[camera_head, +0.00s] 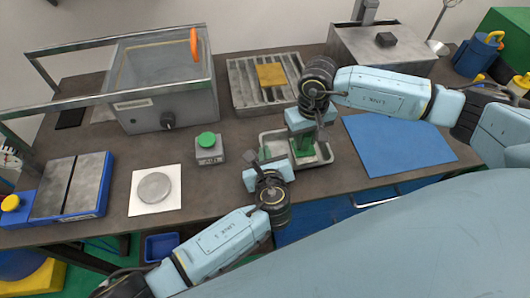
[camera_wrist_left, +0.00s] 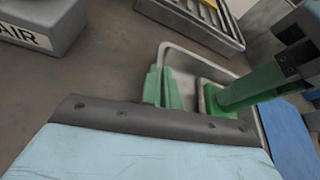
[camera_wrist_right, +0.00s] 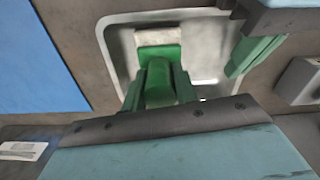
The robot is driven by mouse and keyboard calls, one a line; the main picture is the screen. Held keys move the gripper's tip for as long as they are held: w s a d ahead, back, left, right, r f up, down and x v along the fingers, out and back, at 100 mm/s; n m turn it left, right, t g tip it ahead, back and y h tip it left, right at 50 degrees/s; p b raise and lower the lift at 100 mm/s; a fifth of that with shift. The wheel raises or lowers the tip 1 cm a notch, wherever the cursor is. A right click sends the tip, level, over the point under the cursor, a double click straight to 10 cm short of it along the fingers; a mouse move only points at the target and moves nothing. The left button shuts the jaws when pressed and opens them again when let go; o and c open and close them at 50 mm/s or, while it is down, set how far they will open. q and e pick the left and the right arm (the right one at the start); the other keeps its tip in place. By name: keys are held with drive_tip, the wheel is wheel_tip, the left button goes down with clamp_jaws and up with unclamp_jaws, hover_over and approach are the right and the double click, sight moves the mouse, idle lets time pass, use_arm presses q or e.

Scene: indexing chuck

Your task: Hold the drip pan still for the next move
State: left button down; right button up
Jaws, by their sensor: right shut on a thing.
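The grey drip pan (camera_head: 326,156) lies on the dark bench near its front edge, with a raised light rim. My left gripper (camera_head: 265,154) is at the pan's left rim, fingers down; the left wrist view shows its green fingers (camera_wrist_left: 162,88) close together there. I cannot tell whether they touch the rim. My right gripper (camera_head: 311,136) reaches down into the pan and is shut on a green part (camera_wrist_right: 158,82). A pale grey block with a green edge (camera_wrist_right: 157,42) shows in the pan beside its fingertips. My fingers partly hide both.
A grey box with a green button (camera_head: 207,143) stands left of the pan, a blue mat (camera_head: 398,142) lies right of it, and a slatted tray with a yellow block (camera_head: 250,92) stands behind. A white sheet with a grey disc (camera_head: 154,187) lies further left.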

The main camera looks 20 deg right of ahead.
drive_tip(key=shift+s+d+f, duration=0.1)
drive_tip(key=shift+s+d, duration=0.2)
drive_tip(key=shift+d, duration=0.35)
drive_tip(key=shift+a, duration=0.1)
drive_tip(key=shift+w+a+r, duration=0.1)
drive_tip(key=shift+w+a, duration=0.15)
drive_tip(key=shift+a, duration=0.55)
drive_tip(key=shift+w+a+r, duration=0.1)
drive_tip(key=shift+w+a, duration=0.1)
drive_tip(key=shift+a, duration=0.55)
drive_tip(key=shift+w+a, duration=0.25)
drive_tip(key=shift+a, duration=0.55)
drive_tip(key=shift+d, duration=0.15)
drive_tip(key=shift+s+d+f, duration=0.1)
drive_tip(key=shift+s+d, duration=0.1)
drive_tip(key=shift+d, duration=0.55)
drive_tip(key=shift+s+d, duration=0.15)
drive_tip(key=shift+d, duration=0.55)
drive_tip(key=shift+s+d+f, duration=0.1)
drive_tip(key=shift+s+d, duration=0.1)
drive_tip(key=shift+d, duration=0.55)
drive_tip(key=shift+w+a+r, duration=0.1)
drive_tip(key=shift+w+a, duration=0.1)
drive_tip(key=shift+a, duration=0.6)
drive_tip(key=shift+w+a, duration=0.15)
drive_tip(key=shift+a, duration=0.6)
drive_tip(key=shift+w+a+r, duration=0.1)
drive_tip(key=shift+w+a, duration=0.1)
drive_tip(key=shift+a, duration=0.6)
